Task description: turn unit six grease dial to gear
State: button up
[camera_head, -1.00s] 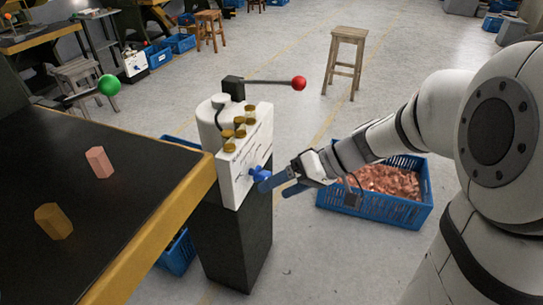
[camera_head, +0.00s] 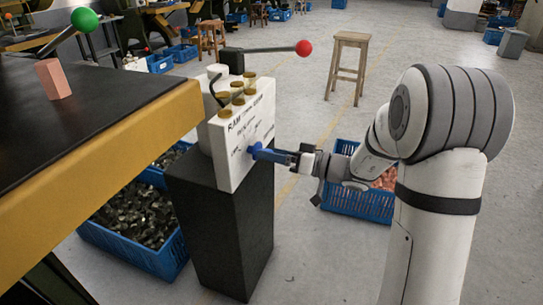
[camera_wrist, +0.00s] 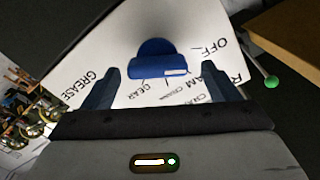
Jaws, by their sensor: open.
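The white dial panel (camera_head: 228,160) is on the front of a unit on a black pedestal. Its blue dial (camera_wrist: 153,55) shows in the wrist view, with a short white mark on the right part of its bar. Lettering around it includes GEAR just below, GREASE at left, and OFF and RAM at right. I cannot tell exactly which label the mark points to. My gripper (camera_wrist: 162,78) is open, one blue finger either side of the dial, with visible gaps. In the head view my gripper (camera_head: 272,156) is at the panel and its fingers partly hide the dial.
Brass caps (camera_head: 238,92) and a red-knobbed lever (camera_head: 303,47) stand on top of the unit. A dark table (camera_head: 100,105) with a yellow edge is close at left. Blue crates (camera_head: 358,203) stand behind my arm and left of the pedestal. Floor at right is open.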

aim_at(253, 150)
jog(key=shift+x, duration=1.55)
jog(key=shift+c, duration=0.3)
